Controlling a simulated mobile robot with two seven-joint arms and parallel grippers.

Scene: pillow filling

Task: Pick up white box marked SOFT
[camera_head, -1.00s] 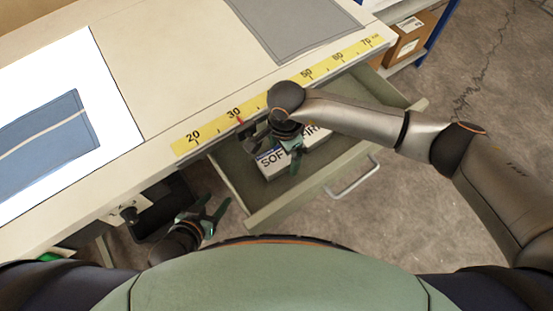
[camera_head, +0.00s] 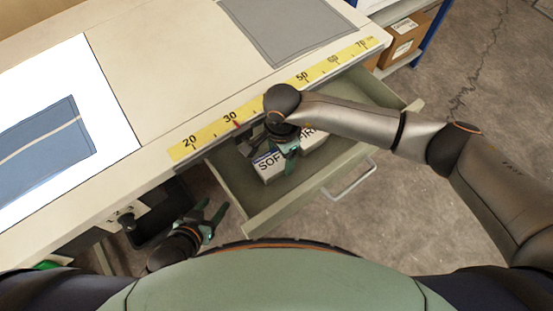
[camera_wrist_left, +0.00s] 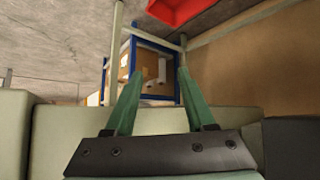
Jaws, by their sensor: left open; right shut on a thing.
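The white box marked SOFT (camera_head: 268,167) lies in the open drawer (camera_head: 247,203) below the table edge. Another white box with partly hidden lettering (camera_head: 313,137) is beside it on the right. My right gripper (camera_head: 290,158) reaches down into the drawer and is shut at the SOFT box; the arm hides part of the lettering and the exact contact. My left gripper (camera_head: 212,213) is open and empty, outside the drawer to its left. Its two green fingers also show spread apart in the left wrist view (camera_wrist_left: 155,98).
The table (camera_head: 160,90) bears a yellow ruler strip (camera_head: 275,98), a blue fabric piece on white (camera_head: 45,137) and a grey sheet (camera_head: 285,28). A dark bin (camera_head: 160,225) is under the table. Brown cartons (camera_head: 405,40) stand on a shelf at the upper right.

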